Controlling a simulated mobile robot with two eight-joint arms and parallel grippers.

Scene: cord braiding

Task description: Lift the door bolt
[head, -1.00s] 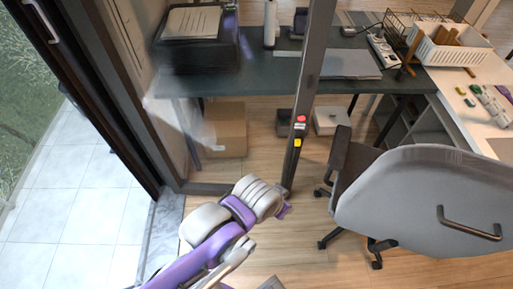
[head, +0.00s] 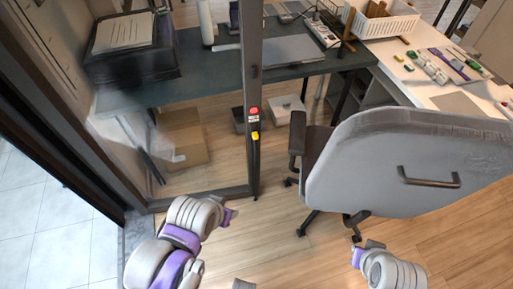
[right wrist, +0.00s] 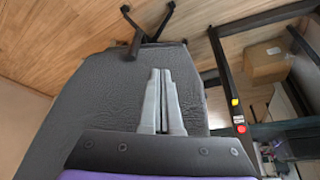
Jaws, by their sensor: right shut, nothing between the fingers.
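The door bolt hardware shows as a dark strip with a red piece (head: 253,111) and a yellow piece (head: 255,135) on the dark door post (head: 252,75). It also shows in the right wrist view (right wrist: 237,118), at the right. The bolt's own parts are too small to make out. My left gripper (head: 229,214) is below and left of the bolt, apart from it; its fingers are too small to judge. My right gripper (head: 368,248) is at the lower right, far from the bolt. In the right wrist view its fingers (right wrist: 161,100) are together and empty.
A grey office chair (head: 400,155) stands right of the door post and fills much of the right wrist view behind the fingers. A dark desk (head: 215,75) stands behind the door. A cardboard box (head: 185,140) is on the floor. Bare wooden floor (head: 290,250) lies in front.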

